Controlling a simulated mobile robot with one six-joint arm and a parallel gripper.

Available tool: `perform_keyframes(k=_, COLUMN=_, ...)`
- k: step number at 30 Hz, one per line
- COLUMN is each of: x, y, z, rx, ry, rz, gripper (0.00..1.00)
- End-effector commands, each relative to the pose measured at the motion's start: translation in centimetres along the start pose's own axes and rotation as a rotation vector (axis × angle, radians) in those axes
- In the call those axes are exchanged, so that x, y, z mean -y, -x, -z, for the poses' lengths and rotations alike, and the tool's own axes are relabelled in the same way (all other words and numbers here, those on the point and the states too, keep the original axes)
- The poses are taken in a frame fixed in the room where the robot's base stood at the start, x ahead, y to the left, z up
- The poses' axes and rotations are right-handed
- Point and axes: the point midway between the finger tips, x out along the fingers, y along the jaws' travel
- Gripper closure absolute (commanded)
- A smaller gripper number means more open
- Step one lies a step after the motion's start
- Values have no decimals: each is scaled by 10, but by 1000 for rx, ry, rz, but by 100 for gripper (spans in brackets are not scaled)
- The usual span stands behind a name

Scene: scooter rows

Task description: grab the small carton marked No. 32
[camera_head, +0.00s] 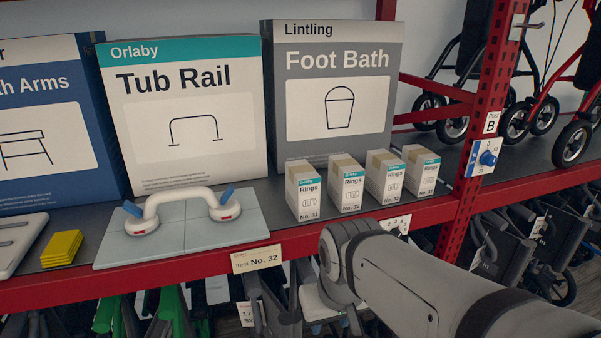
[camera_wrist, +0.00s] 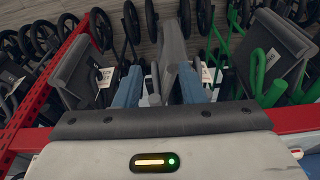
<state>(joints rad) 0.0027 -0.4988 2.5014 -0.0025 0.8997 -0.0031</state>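Several small white-and-teal Rings cartons stand upright in a row on the shelf in the head view. The second from the left (camera_head: 346,187) reads No. 32. The leftmost carton (camera_head: 305,192) reads No. 31. The two on the right, the third carton (camera_head: 385,178) and the fourth carton (camera_head: 421,172), have numbers too small to read surely. My gripper shows in the wrist view (camera_wrist: 160,86) with its two blue-grey fingers apart and no carton between them. In the head view my arm is in front of the shelf edge, below and right of the cartons; its fingertips are not clear there.
A Tub Rail box (camera_head: 185,115) and a Foot Bath box (camera_head: 336,90) stand behind. A white rail on grey tiles (camera_head: 180,240) lies left of the cartons. The red shelf lip (camera_head: 130,280) carries a No. 32 tag (camera_head: 257,260). A red post (camera_head: 490,110) rises at right. Folded walkers hang below.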

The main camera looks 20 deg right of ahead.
Motion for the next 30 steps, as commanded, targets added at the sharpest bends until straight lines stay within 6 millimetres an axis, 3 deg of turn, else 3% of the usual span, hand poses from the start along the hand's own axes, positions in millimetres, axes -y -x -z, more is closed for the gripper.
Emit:
perform_keyframes(k=5, x=0, y=0, z=0, rx=0, ry=0, rz=0, gripper=63)
perform_keyframes(k=8, x=-2, y=-1, z=4, rx=-10, ry=-5, rz=-5, gripper=55)
perform_keyframes(k=11, x=-8, y=-4, z=22, rx=-64, ry=-14, rz=-26, gripper=46)
perform_keyframes(k=14, x=-29, y=-10, z=59, rx=-178, ry=-47, rz=-71, gripper=38)
perform_keyframes(k=21, x=-101, y=-15, z=175, rx=-584, ry=-97, rz=-175, gripper=20)
perform_keyframes(k=27, x=-148, y=-7, z=247, rx=-922, ry=-75, rz=-163, gripper=20)
perform_keyframes(k=30, x=-164, y=-2, z=269, rx=-1070, ry=-53, rz=-123, gripper=20)
